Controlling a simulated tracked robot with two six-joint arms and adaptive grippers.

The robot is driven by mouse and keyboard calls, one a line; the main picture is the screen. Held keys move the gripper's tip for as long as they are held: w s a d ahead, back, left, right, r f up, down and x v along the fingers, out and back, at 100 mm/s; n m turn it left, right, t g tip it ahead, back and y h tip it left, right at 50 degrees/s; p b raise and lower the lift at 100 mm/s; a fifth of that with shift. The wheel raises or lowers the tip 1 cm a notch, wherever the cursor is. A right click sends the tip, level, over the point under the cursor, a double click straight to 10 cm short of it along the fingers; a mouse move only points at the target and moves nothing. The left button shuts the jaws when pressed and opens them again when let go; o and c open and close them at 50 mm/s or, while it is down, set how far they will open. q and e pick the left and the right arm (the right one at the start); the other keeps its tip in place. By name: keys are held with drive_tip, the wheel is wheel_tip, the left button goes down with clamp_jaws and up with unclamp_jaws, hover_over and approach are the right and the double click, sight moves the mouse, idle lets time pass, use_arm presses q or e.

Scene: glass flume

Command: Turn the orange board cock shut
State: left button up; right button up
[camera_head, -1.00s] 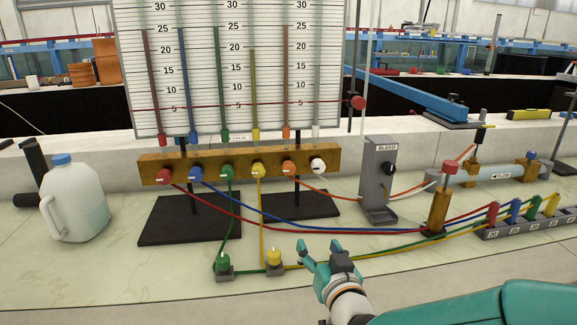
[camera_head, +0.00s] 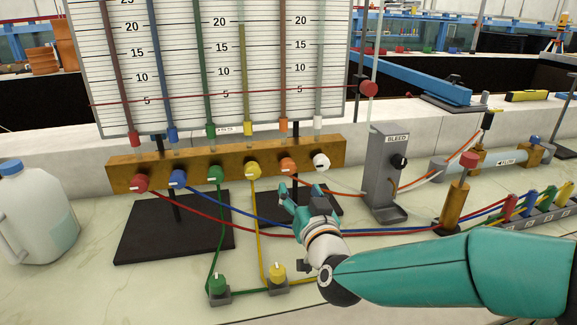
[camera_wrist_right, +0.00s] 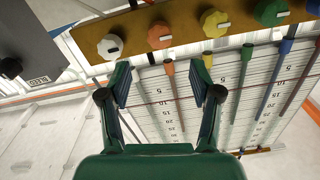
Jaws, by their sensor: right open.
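The orange board cock (camera_head: 288,167) is a round knob on the brass bar (camera_head: 122,174) below the scale board, between the yellow and white cocks. It also shows in the right wrist view (camera_wrist_right: 158,36), with a pale mark on its face. My right gripper (camera_head: 297,190) is open and empty, just below and in front of the orange cock. In the right wrist view its two fingers (camera_wrist_right: 162,80) are spread wide, and the orange cock lies beyond their tips, roughly in line with the gap. No touch shows. My left gripper is out of view.
The white cock (camera_head: 321,161) and yellow cock (camera_head: 253,170) sit close on either side. A grey BLEED stand (camera_head: 384,175) is to the right. Coloured hoses cross the bench around my right gripper. A jug (camera_head: 38,215) stands at far left.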

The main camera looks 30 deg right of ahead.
sight(289, 169)
drive_tip(key=p+x, duration=0.1)
drive_tip(key=x, duration=1)
drive_tip(key=shift+w+d, duration=0.15)
drive_tip(key=shift+w, duration=0.1)
